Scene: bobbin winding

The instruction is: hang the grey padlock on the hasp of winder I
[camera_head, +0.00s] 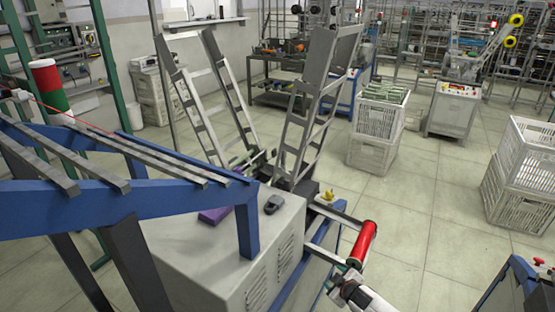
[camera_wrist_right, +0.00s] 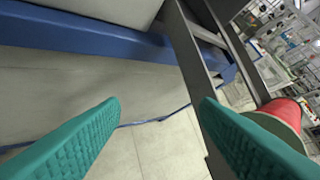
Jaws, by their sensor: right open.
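A small dark grey object (camera_head: 274,204), looking like the padlock, lies on top of the light grey machine box (camera_head: 215,255) in the head view. My right gripper (camera_head: 338,284) is low at the right of this box, just below a red bobbin (camera_head: 363,243). In the right wrist view its two teal fingers (camera_wrist_right: 160,105) are apart with nothing between them. The red bobbin also shows in the wrist view (camera_wrist_right: 283,116), beyond the right finger. I cannot make out a hasp or a winder label. My left gripper is not in view.
A blue frame with grey bars (camera_head: 120,205) crosses the left front. A purple block (camera_head: 214,214) lies on the box, with tall grey ladder-like arms (camera_head: 305,120) behind it. White crates (camera_head: 377,130) stand on the floor, and open floor (camera_head: 410,215) lies to the right.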

